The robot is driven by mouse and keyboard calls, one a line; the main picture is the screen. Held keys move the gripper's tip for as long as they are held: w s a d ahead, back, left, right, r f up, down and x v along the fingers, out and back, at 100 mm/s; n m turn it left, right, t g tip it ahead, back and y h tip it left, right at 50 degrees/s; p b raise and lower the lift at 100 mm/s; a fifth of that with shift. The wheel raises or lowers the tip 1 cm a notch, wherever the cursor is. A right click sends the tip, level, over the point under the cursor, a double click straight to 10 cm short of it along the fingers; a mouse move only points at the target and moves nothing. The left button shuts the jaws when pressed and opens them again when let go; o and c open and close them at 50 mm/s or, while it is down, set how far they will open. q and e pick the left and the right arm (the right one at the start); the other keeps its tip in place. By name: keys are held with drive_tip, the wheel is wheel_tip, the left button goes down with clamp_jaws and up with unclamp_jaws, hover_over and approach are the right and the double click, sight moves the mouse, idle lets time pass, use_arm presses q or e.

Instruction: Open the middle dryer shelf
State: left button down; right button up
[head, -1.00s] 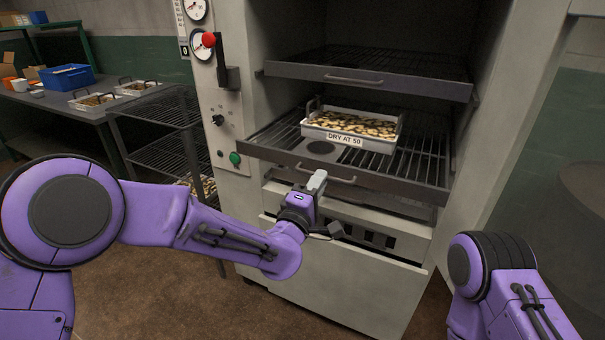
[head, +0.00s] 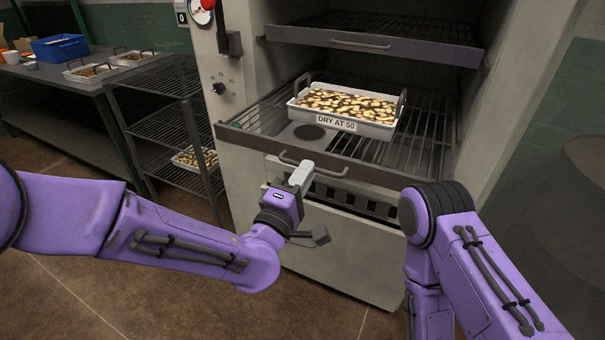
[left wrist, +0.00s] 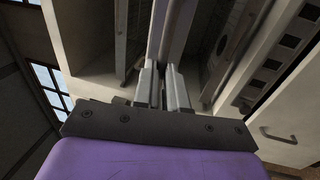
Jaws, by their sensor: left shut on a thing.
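The middle dryer shelf (head: 380,174) is a dark wire rack with a metal front bar, standing out of the dryer opening. It carries a white tray (head: 362,127) of sliced pieces labelled "DRY AT 50". The shelf's bar handle (head: 335,173) is on its front. My left gripper (head: 300,175) is shut on this handle near its left end. In the left wrist view the two fingers (left wrist: 163,75) close around the bar. My right arm shows at the right, but its gripper is out of view.
The upper shelf (head: 375,45) is above, with its own handle. At left stand a wire rack (head: 165,120) and a table with white trays and a blue bin (head: 60,47). A dark round barrel (head: 570,140) is at right. Floor is clear in front at left.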

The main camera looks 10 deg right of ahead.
use_arm(q)
drive_tip(key=c, duration=1.2)
unclamp_jaws()
drive_tip(key=b+v, duration=0.2)
drive_tip(key=v, duration=0.8)
drive_tip(key=shift+s+a+f, duration=0.1)
drive_tip(key=shift+s+a, duration=0.1)
